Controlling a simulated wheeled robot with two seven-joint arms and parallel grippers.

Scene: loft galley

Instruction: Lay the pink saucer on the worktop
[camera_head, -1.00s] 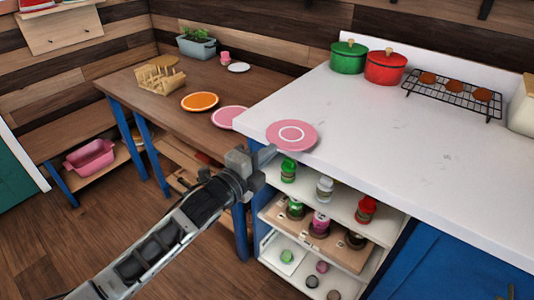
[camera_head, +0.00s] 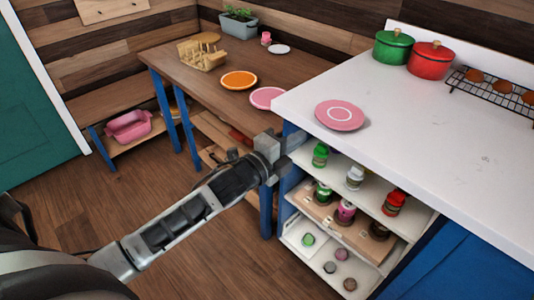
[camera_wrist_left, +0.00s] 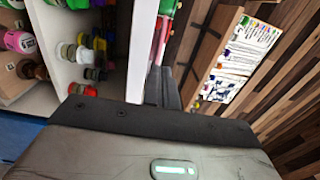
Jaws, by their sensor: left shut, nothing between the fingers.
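The pink saucer (camera_head: 340,115), with a white ring in its middle, lies flat on the white worktop (camera_head: 420,140), near its front left corner. My left gripper (camera_head: 295,142) is shut and empty. It is just off the worktop's front edge, to the lower left of the saucer and apart from it. The left wrist view shows its dark fingers (camera_wrist_left: 162,88) together beside the white cabinet side. My right gripper is in neither view.
A green pot (camera_head: 393,47), a red pot (camera_head: 431,60) and a cooling rack (camera_head: 490,92) stand at the worktop's back. Jars fill the shelves below. A wooden table (camera_head: 205,85) at left holds an orange plate (camera_head: 238,80) and another pink plate (camera_head: 267,98). The worktop's middle is clear.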

